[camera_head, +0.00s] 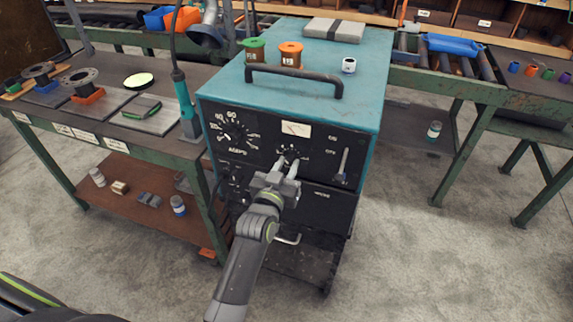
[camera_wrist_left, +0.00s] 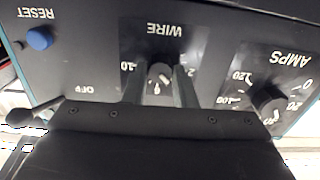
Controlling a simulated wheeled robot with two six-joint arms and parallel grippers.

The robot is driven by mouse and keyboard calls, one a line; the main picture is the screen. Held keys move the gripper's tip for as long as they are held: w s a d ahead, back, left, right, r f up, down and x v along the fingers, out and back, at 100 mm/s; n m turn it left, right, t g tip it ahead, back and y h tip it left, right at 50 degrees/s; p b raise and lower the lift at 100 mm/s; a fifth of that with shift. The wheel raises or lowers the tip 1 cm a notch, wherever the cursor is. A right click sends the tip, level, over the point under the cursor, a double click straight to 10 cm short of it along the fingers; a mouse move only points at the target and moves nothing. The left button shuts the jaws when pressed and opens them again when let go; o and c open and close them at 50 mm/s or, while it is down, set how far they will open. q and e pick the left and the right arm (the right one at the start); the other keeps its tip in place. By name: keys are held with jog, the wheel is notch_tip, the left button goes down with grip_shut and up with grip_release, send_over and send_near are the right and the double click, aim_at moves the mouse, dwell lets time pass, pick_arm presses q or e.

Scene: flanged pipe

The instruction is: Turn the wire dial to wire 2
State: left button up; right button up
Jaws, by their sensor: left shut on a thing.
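The wire dial (camera_head: 290,152) is a small dark knob on the black front panel of the teal welding machine (camera_head: 360,92). My left gripper (camera_head: 287,162) reaches it from the front, with its two fingers on either side of the knob. In the left wrist view the wire dial (camera_wrist_left: 160,74) sits between the fingers, under an upside-down WIRE label, with a light mark on its face. The fingers are shut on it. My right gripper is not in view.
The AMPS dial (camera_head: 232,137) is left of the wire dial, and a lever switch (camera_head: 342,166) is right of it. A blue RESET button (camera_wrist_left: 40,38) shows in the wrist view. Green (camera_head: 254,50) and orange spools (camera_head: 291,54) stand on top. A workbench (camera_head: 115,135) stands left.

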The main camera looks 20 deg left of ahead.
pick_arm(q)
jog(key=n+p, duration=0.2)
jog(key=n, duration=0.1)
jog(key=shift+r, duration=0.2)
jog(key=shift+f+n+p, duration=0.1)
jog(key=shift+n+p, duration=0.9)
jog(key=shift+n, duration=0.8)
jog(key=o, duration=1)
jog(key=shift+f, duration=0.1)
